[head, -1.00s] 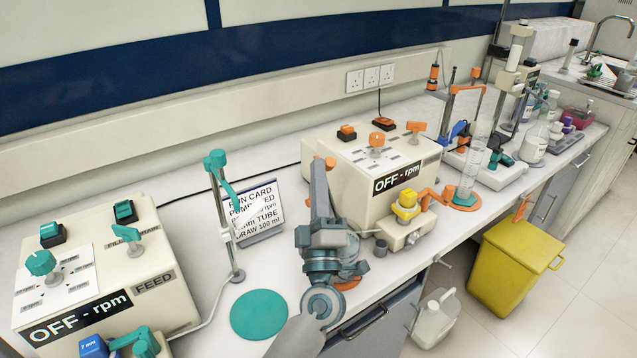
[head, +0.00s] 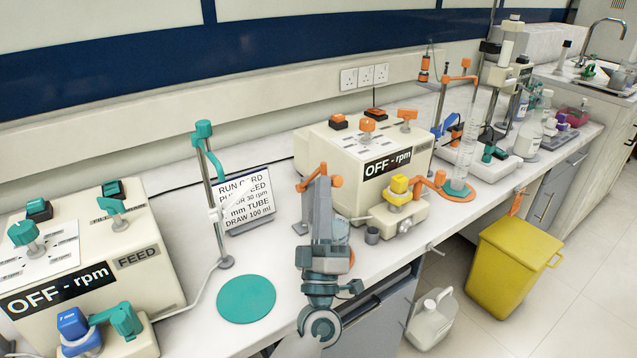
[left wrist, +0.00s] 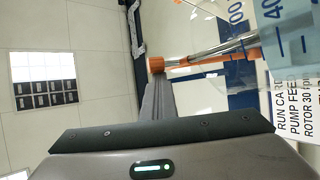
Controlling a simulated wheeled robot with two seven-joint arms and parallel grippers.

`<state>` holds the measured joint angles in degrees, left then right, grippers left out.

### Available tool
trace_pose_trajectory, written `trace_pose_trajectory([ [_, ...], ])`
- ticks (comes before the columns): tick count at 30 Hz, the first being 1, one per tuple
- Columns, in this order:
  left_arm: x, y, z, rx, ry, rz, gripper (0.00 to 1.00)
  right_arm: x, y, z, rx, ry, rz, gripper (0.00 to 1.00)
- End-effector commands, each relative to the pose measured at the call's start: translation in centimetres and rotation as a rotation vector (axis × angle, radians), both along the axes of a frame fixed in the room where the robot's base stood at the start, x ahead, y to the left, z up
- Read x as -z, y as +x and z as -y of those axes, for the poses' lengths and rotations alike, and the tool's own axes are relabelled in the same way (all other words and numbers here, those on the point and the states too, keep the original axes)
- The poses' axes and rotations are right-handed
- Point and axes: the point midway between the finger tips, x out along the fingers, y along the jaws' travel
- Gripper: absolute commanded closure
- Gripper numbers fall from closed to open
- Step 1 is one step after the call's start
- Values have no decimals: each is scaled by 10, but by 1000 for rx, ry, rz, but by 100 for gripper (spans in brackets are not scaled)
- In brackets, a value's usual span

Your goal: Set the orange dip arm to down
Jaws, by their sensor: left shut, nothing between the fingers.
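The orange dip arm (head: 312,177) sits on a thin grey post (head: 305,210) beside my left gripper's fingertips in the head view. The arm slopes up to the right from the post; its far part is partly hidden by the fingers. My left gripper (head: 322,182) is shut and empty, right at the arm; whether it touches cannot be told. In the left wrist view, the orange cap (left wrist: 157,65) and a metal rod (left wrist: 215,50) show just past the fingers (left wrist: 157,98). My right gripper is not in view.
A teal dip arm (head: 213,155) on its post and a teal disc (head: 246,299) stand to the left. The run card (head: 243,203) is behind. Pumps (head: 90,255) (head: 335,150) flank the area. A graduated cylinder (head: 465,150) stands farther right.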

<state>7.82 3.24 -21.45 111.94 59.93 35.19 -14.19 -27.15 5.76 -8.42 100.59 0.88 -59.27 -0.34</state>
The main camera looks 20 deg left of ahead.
Motion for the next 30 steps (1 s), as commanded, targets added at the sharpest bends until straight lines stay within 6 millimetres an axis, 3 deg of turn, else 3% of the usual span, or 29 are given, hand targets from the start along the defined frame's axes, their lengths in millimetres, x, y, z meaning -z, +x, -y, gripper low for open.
trace_pose_trajectory([
  [6, 11, -3, 5, 2, 1, -3, 100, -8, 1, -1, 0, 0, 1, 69],
  [23, 13, -4, 6, 4, 1, -4, 100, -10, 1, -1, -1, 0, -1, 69],
  [30, 23, -12, 9, 5, 2, -6, 100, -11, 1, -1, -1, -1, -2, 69],
])
